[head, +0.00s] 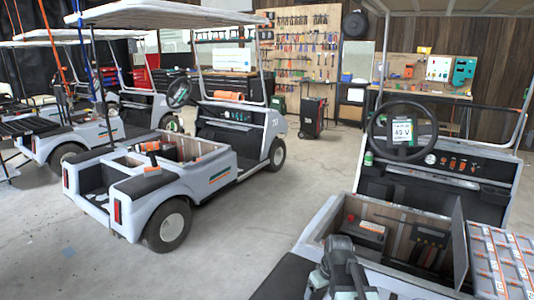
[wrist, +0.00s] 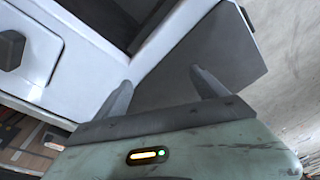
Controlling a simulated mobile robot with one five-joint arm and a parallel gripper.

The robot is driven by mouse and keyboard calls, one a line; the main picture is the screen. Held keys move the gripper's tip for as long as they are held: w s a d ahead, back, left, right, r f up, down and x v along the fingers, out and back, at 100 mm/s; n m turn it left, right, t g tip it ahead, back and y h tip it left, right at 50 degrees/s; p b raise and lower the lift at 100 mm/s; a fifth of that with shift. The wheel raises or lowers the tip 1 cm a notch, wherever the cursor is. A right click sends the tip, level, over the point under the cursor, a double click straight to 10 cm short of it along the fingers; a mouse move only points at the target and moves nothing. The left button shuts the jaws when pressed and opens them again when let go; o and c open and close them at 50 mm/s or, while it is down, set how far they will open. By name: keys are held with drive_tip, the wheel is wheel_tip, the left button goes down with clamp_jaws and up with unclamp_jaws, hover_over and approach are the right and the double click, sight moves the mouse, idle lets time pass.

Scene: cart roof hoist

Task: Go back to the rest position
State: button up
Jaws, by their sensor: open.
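My gripper (wrist: 162,77) shows in the wrist view with its two grey fingers spread apart and nothing between them. Behind the fingers are a dark grey flat panel (wrist: 225,60) and the white body (wrist: 75,60) of a cart. I cannot tell how far the fingers are from these surfaces. In the head view my arm (head: 342,268) shows at the bottom, in front of the near cart's open compartment. The fingers themselves are not clear there.
The near cart (head: 310,240) fills the lower right, with its steering wheel (head: 402,130), a red-topped battery (head: 364,230) and a block of grey batteries (head: 500,262). Another white cart (head: 200,185) stands left. Concrete floor (head: 250,225) between them is clear. A tool board (head: 300,50) is behind.

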drive_tip(key=s+a+m+g+h, duration=0.15)
drive_tip(key=s+m, duration=0.25)
drive_tip(key=s, duration=0.5)
wheel_tip(320, 180, up, 13)
drive_tip(key=p, duration=1.3)
drive_tip(key=shift+w+a+r+m+p, duration=0.2)
drive_tip(key=shift+w+m+p, duration=0.1)
drive_tip(key=shift+w, duration=0.1)
drive_tip(key=shift+y, duration=0.25)
